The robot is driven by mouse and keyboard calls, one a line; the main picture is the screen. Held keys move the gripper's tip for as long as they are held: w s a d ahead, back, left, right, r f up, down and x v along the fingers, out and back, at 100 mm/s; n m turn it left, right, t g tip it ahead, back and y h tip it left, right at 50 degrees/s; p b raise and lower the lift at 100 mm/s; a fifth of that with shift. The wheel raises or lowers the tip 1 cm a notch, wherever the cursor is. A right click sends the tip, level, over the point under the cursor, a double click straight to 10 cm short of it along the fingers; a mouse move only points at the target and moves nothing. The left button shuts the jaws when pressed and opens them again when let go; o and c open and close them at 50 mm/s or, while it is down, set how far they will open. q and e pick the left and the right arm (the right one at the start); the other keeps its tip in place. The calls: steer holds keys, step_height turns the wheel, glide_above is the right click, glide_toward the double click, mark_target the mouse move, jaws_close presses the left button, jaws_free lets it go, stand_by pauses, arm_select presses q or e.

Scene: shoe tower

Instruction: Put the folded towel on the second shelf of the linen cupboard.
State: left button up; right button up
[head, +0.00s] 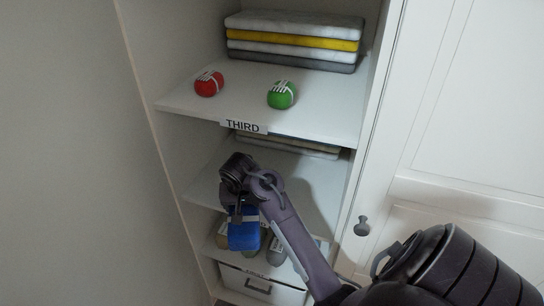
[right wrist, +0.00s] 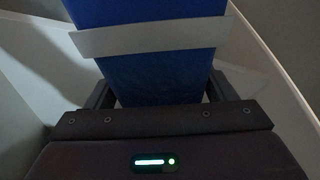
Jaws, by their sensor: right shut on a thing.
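The folded towel (head: 244,234) is a blue bundle with a pale band around it, hanging upright below my right gripper (head: 240,207) in the head view. The gripper is shut on it. In the right wrist view the blue towel (right wrist: 150,75) fills the space between the fingers, with the band across it. The linen cupboard (head: 141,75) is open. Its second shelf (head: 312,183) lies under the one labelled THIRD; my arm covers part of it and hides any label. In the picture the towel overlaps the area below the second shelf; its depth is unclear. My left gripper is out of view.
The third shelf (head: 325,110) holds a towel stack (head: 290,45), a red bundle (head: 209,84) and a green bundle (head: 281,95). Another stack (head: 300,146) lies at the back of the second shelf. A door (head: 450,130) stands right.

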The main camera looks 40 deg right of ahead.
steer(key=w+d, duration=0.1)
steer(key=d, duration=0.1)
steer(key=w+d+p, duration=0.1)
steer(key=d, duration=0.1)
steer(key=w+d, duration=0.1)
steer(key=d, duration=0.1)
steer(key=shift+w+d+r, duration=0.1)
steer(key=shift+d+r, duration=0.1)
steer(key=w+d, duration=0.1)
steer(key=d, duration=0.1)
steer(key=w+d+p, duration=0.1)
steer(key=w+d, duration=0.1)
steer(key=d, duration=0.1)
steer(key=w+d, duration=0.1)
steer(key=d, duration=0.2)
steer(key=shift+w+d+f, duration=0.2)
steer(key=shift+w+d, duration=0.05)
steer(key=shift+d+f, duration=0.1)
steer(key=shift+f, duration=0.05)
step_height(320, 180, down, 2)
steer(key=shift+f+p, duration=0.15)
steer(key=shift+p, duration=0.3)
steer(key=shift+f, duration=0.5)
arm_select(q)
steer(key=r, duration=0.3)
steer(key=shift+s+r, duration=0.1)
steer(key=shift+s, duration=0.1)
